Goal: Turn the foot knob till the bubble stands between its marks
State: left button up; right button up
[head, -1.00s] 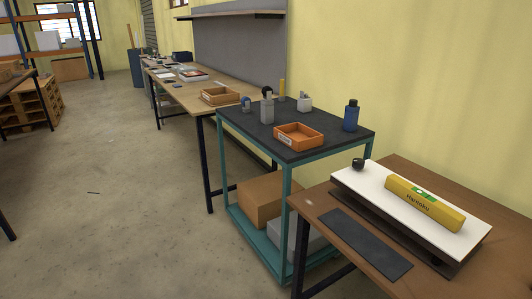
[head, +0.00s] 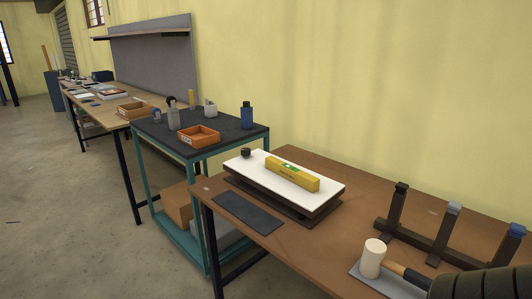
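A yellow spirit level (head: 292,175) with a green vial window (head: 290,167) lies on a white plate (head: 326,183) on the brown bench. The bubble and its marks are too small to tell. A dark round knob (head: 246,153) stands at the plate's far left corner. A dark base lies under the plate. Neither of my grippers is in view.
A dark mat (head: 248,213) lies in front of the plate. A rack with dark uprights (head: 450,222) and a white-headed mallet (head: 373,258) are at right. A teal cart (head: 205,154) with bottles and an orange tray (head: 199,136) stands at left.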

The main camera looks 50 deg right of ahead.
aim_at(245, 152)
jog(key=z, duration=1.15)
jog(key=i, duration=0.15)
jog(key=u, duration=0.2)
